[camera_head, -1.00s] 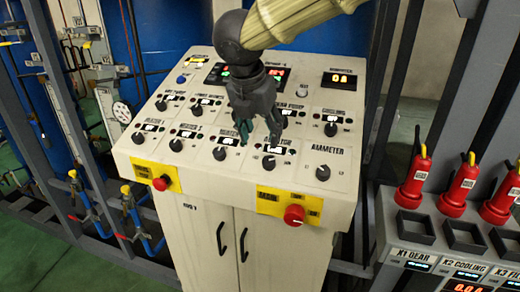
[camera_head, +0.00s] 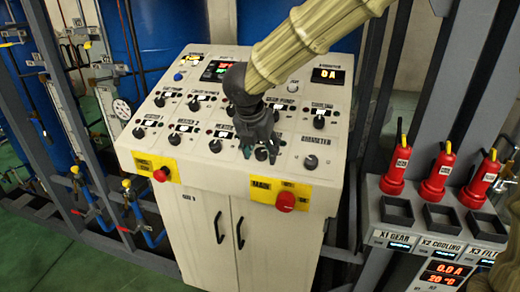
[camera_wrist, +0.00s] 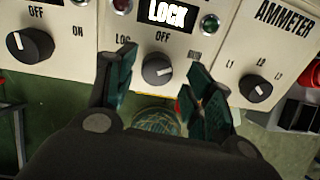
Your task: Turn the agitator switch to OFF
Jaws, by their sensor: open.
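The agitator switch is a black rotary knob (camera_wrist: 157,70) with a white mark, seen in the wrist view under a lit LOCK display, with LOC, OFF and RUN printed around it. Its white mark sits to the right of the knob's middle, toward the RUN side; the exact setting is hard to tell. My gripper (camera_wrist: 160,82) is open, with one finger on each side of the knob and a gap to each. In the head view my gripper (camera_head: 260,150) reaches down over the front row of knobs and partly hides the switch.
The ammeter knob (camera_wrist: 256,88) is close on the right and another OFF/ON knob (camera_wrist: 30,46) is on the left. A red emergency button (camera_head: 285,201) sits on the panel's front edge below.

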